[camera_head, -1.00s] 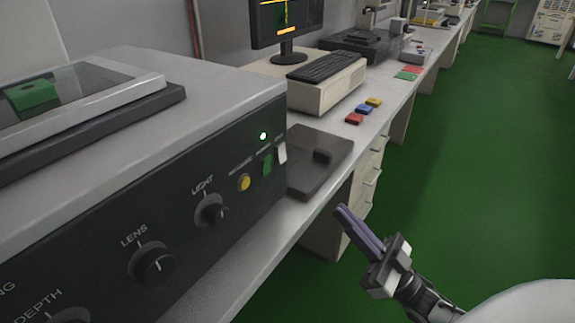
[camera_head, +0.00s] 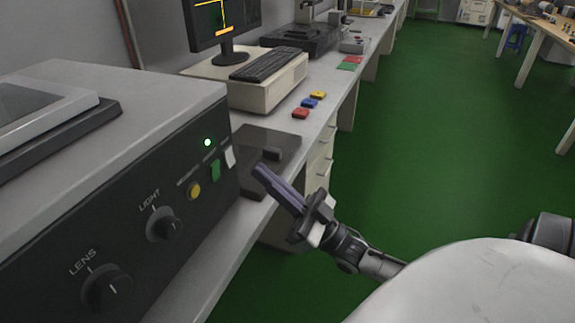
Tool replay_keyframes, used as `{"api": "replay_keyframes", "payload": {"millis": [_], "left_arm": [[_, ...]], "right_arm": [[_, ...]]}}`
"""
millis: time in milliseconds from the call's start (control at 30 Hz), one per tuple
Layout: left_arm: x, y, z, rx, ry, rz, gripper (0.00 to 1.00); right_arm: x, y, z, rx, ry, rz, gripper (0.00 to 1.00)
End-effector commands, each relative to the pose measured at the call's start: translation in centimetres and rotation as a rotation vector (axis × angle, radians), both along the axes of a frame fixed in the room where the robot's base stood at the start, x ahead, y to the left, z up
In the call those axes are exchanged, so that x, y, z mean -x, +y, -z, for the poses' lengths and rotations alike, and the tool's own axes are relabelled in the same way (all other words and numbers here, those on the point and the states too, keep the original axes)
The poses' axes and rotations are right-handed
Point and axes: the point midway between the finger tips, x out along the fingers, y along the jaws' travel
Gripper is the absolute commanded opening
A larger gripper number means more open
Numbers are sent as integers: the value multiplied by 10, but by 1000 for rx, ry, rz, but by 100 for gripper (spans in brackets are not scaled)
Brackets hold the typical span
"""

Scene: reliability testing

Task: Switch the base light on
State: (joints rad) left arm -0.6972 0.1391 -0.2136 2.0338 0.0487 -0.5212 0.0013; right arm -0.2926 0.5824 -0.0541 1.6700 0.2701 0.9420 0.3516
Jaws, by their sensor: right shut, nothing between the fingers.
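The small labels over the button and switches are too blurred to read. My right gripper (camera_head: 262,172) is shut and empty, just right of the white switch and apart from the panel. Its fingers point up and left. My left gripper is not in view.
A dark flat plate (camera_head: 245,145) with a small block (camera_head: 272,154) lies on the bench beside the machine, behind my fingers. Red, blue and yellow blocks (camera_head: 310,103), a keyboard (camera_head: 268,64) and a monitor (camera_head: 222,22) stand farther back. Green floor is open at the right.

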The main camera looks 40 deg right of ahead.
Motion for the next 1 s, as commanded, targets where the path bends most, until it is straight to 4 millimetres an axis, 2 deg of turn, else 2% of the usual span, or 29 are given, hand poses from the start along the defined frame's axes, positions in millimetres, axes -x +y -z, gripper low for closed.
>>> {"api": "replay_keyframes", "payload": {"millis": [100, 300, 733, 900, 1000], "left_arm": [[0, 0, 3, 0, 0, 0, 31], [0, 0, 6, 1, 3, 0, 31], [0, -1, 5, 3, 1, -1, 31], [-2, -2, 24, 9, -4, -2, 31], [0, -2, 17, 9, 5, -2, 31]], "right_arm": [[-18, 7, 1, -1, -3, 0, 0], [-35, 15, 4, 1, 0, 1, 0], [-39, 16, 5, 0, -2, 1, 0], [-44, 18, 13, -19, -45, 1, 0], [-43, 18, 6, -17, -43, 1, 0]]}}
